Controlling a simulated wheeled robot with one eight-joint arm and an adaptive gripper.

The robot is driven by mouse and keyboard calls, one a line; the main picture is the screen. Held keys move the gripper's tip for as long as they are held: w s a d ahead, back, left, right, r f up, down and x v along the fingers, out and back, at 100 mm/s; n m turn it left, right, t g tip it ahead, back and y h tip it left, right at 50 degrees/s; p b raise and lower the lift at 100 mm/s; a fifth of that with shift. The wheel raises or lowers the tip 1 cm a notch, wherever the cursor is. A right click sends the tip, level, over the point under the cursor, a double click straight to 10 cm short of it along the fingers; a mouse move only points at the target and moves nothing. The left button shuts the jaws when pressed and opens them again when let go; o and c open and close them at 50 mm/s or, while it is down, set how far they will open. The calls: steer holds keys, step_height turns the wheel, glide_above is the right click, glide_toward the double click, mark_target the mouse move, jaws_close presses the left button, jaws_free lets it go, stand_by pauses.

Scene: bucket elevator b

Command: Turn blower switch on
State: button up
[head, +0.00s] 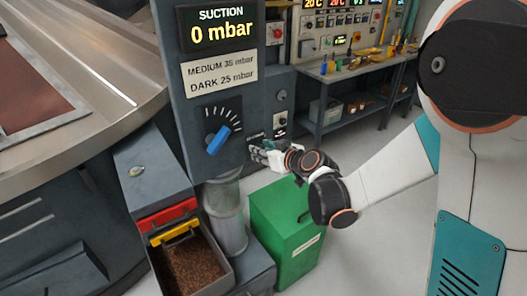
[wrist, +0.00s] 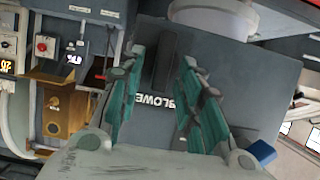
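The blower label (wrist: 190,104) is on the grey cabinet face in the wrist view, partly covered by a finger. A dark upright slot or switch plate (wrist: 160,58) lies beside it, between my fingers; whether its lever is up or down cannot be told. My gripper (wrist: 160,68) has its two green-padded fingers apart, with nothing held between them. In the head view my gripper (head: 256,152) is at the cabinet's lower right face, close to or touching it; the exact gap cannot be told. There it hides much of the switch area.
The suction display (head: 222,33) reads 0 mbar. A blue dial pointer (head: 218,140) is left of my gripper. A green bin (head: 288,230) stands below, beside a clear cylinder (head: 226,215) and a tray of beans (head: 195,268). A workbench (head: 350,70) stands behind.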

jaws_close()
steer(key=shift+w+d+f+m+g+y+b, duration=0.2)
steer(key=shift+d+f+m+y+b, duration=0.15)
steer(key=shift+m+y+b, duration=1.3)
steer(key=shift+w+d+f+m+g+y+b, duration=0.35)
steer(key=shift+m+y+b, duration=0.45)
steer(key=shift+m+b, duration=1.65)
steer(key=shift+w+d+f+m+g+y+b, duration=0.15)
steer(key=shift+f+m+y+b, duration=0.25)
steer(key=shift+m+y+b, duration=1.6)
steer(key=shift+s+m+h+p, duration=0.1)
steer(key=shift+m+h+p, duration=0.2)
steer(key=shift+m+h, duration=0.4)
steer(key=shift+o, duration=0.3)
jaws_free()
